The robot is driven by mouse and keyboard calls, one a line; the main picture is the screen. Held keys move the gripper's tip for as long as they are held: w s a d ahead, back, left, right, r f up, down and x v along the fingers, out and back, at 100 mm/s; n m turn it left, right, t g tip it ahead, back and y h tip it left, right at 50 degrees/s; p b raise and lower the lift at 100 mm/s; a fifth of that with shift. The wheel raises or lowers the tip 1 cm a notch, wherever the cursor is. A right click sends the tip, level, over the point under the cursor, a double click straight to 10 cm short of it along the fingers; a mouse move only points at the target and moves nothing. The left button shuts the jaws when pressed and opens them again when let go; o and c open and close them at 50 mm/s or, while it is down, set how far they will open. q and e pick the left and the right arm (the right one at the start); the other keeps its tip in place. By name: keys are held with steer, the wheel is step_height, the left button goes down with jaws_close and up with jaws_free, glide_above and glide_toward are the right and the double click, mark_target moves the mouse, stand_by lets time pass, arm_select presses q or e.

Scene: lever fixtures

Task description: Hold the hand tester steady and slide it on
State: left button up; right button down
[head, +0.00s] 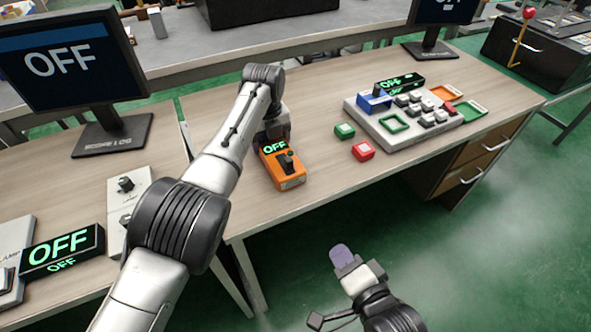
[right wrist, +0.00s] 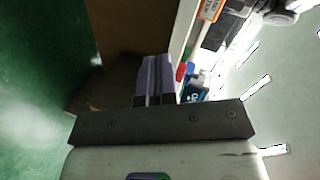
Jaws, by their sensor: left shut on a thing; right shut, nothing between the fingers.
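The orange hand tester (head: 283,167) lies on the wooden desk near its front edge. It has a small display reading OFF in green and a dark slide switch on its top face. My left gripper (head: 270,138) is shut on the far end of the tester; its fingers are mostly hidden behind my wrist. My right gripper (head: 341,256) is shut and empty, in front of the desk over the green floor. Its purple fingertips (right wrist: 154,78) touch each other in the right wrist view. The tester (right wrist: 211,9) also shows at the top there.
A grey panel (head: 388,138) with buttons and an OFF display stands right on the desk. A green block (head: 344,131) and a red block (head: 363,151) lie between it and the tester. Monitors (head: 72,62) stand behind. Another OFF display (head: 62,251) is at lower left.

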mark_target(290, 165)
step_height(290, 165, up, 8)
steer(key=w+a+m+t+y, duration=0.2)
steer(key=m, duration=0.1)
steer(key=shift+a+r+t, duration=0.2)
steer(key=shift+a+t, duration=0.1)
steer(key=shift+a, duration=0.05)
steer(key=shift+w, duration=0.1)
steer(key=x, duration=1.4)
steer(key=shift+x, duration=2.15)
arm_select(q)
steer(key=shift+s+d, duration=0.1)
steer(key=shift+d, duration=0.05)
arm_select(e)
steer(key=shift+d, duration=0.1)
steer(key=shift+f, duration=0.1)
